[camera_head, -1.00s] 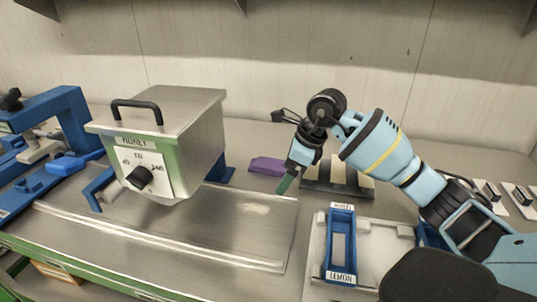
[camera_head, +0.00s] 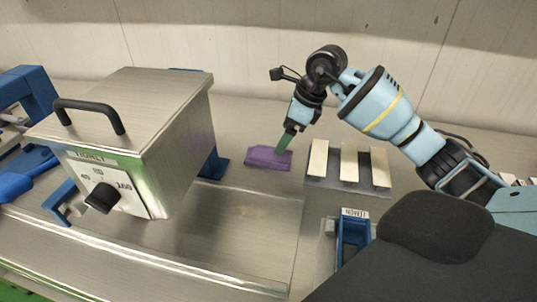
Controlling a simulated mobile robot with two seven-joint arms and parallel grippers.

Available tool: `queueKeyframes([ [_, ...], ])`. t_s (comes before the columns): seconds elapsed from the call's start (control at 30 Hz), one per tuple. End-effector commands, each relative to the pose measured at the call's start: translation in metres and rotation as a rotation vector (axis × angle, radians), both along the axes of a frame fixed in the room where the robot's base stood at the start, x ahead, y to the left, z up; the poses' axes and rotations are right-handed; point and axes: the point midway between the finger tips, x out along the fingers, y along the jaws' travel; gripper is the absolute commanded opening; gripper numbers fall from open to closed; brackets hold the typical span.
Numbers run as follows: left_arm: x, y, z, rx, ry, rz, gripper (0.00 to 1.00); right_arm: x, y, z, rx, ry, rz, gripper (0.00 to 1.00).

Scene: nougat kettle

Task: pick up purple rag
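The purple rag (camera_head: 264,159) lies flat on the metal counter, behind the right part of the shallow tray and right of the steel kettle box. My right gripper (camera_head: 284,148) comes down from above right, with its green-tipped fingers at the rag's right end. The fingertips overlap the rag in the picture; I cannot tell whether they touch it. The fingers show side-on, so their opening is hidden. My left gripper is not in view.
The steel kettle box (camera_head: 130,125) with black handle and knob stands at left. A rack with pale slats (camera_head: 348,163) is right of the rag. A blue lemon holder (camera_head: 354,232) stands in front of it. The metal tray (camera_head: 250,235) is bare.

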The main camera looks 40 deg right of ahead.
Motion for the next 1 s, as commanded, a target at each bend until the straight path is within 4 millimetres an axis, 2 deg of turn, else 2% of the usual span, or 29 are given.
queueKeyframes([
  [0.2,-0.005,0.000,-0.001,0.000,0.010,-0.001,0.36,0.006,0.006,-0.020,0.001,0.003,0.001,0.85],
  [0.43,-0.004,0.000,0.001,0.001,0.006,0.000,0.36,0.008,0.009,-0.028,0.002,0.003,0.002,0.85],
  [0.73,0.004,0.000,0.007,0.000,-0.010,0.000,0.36,0.020,0.020,-0.063,0.002,0.003,0.000,0.85],
  [1.0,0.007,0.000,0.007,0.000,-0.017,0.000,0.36,0.022,0.021,-0.069,-0.001,0.001,0.001,0.85],
])
